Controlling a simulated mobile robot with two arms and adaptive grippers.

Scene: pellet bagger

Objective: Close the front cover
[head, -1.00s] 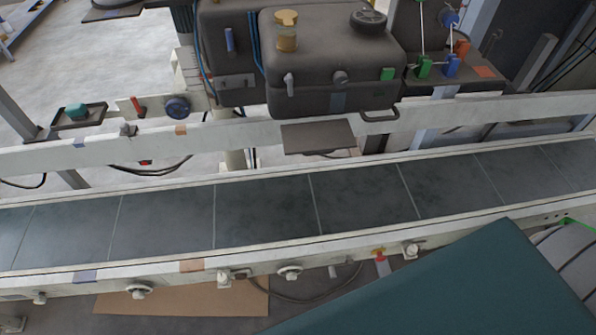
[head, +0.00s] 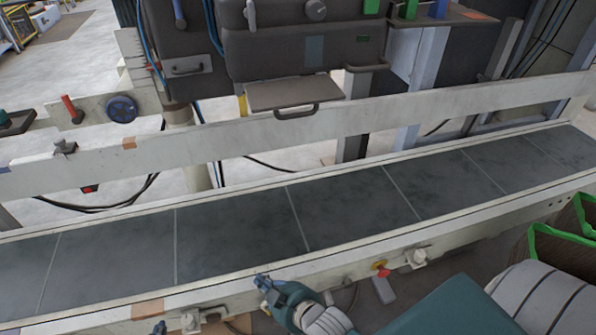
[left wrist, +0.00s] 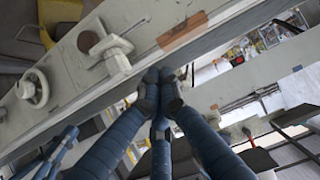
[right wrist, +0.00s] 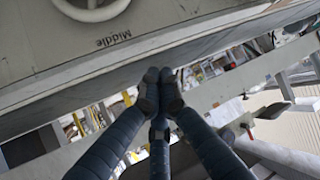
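The dark grey machine (head: 300,50) stands behind the conveyor in the head view. A flat grey panel with a handle (head: 292,93), which looks like the front cover, sticks out from its lower front. My left gripper (head: 158,327) barely shows at the bottom edge; in the left wrist view (left wrist: 160,85) its fingertips meet with nothing between them. My right gripper (head: 264,282) is at the conveyor's near rail, well short of the panel. In the right wrist view (right wrist: 160,85) its fingertips also meet, empty. The panel is not clearly visible in either wrist view.
The conveyor belt (head: 240,225) and the pale far rail (head: 230,138) lie between my grippers and the machine. A red knob (head: 382,272) and a clamp (head: 416,257) are on the near rail. A green-edged box (head: 560,246) stands at the right. The belt is bare.

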